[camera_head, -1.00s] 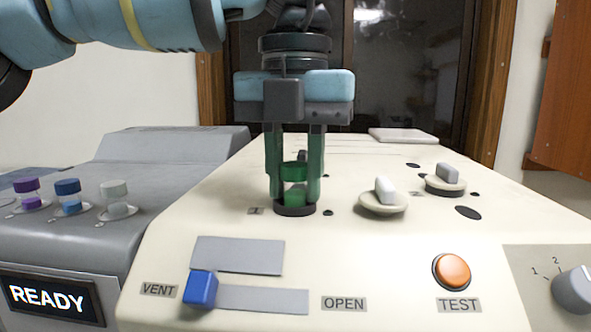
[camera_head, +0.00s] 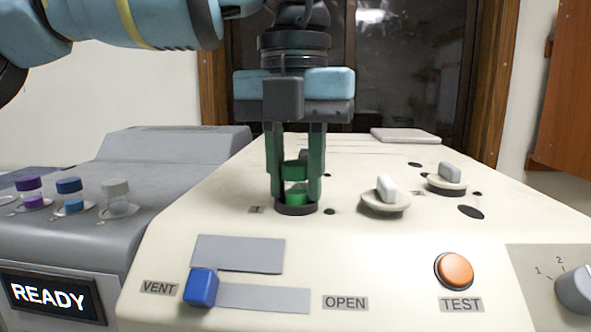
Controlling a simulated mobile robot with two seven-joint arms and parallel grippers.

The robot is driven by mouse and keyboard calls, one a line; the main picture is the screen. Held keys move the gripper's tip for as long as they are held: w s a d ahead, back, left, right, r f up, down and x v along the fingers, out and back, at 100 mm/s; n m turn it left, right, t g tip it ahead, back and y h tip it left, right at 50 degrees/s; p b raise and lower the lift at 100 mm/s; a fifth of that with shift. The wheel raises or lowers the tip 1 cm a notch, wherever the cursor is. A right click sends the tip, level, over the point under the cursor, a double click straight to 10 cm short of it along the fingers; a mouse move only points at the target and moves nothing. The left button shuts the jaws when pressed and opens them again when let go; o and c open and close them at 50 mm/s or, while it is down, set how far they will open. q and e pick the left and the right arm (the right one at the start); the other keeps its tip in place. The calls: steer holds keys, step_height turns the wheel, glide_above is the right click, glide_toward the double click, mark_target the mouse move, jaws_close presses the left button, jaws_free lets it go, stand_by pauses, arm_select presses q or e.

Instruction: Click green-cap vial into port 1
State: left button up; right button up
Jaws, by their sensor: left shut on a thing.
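The green-cap vial (camera_head: 296,195) stands upright at port 1 (camera_head: 296,209), a dark ring in the cream machine top beside a small label reading 1. My left gripper (camera_head: 296,190) points straight down over it, with one finger on each side, shut on the vial. The fingers hide part of the vial, and its lower end is hidden in the ring. I cannot tell how deep it sits. My right gripper is not in view.
Two pale knobs on round bases (camera_head: 386,197) stand right of the port. The front has a blue slider (camera_head: 200,288) by VENT, an orange TEST button (camera_head: 454,270) and a grey dial (camera_head: 574,290). Purple, blue and grey-capped vials (camera_head: 68,196) stand on the grey READY unit at left.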

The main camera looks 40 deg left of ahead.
arm_select(q)
steer(key=shift+f, duration=0.75)
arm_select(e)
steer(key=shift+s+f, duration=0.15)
arm_select(q)
steer(key=o, duration=0.7)
steer(key=shift+o, duration=1.3)
steer(key=shift+w+d, duration=0.1)
steer(key=shift+d, duration=0.1)
steer(key=shift+o, duration=0.4)
steer(key=shift+d+g, duration=0.1)
steer(key=shift+g, duration=0.2)
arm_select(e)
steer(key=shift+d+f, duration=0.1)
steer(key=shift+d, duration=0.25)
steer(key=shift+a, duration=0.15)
arm_select(q)
step_height(320, 180, up, 8)
steer(key=shift+f+p, duration=0.1)
steer(key=shift+p, duration=0.3)
steer(key=shift+r, duration=0.7)
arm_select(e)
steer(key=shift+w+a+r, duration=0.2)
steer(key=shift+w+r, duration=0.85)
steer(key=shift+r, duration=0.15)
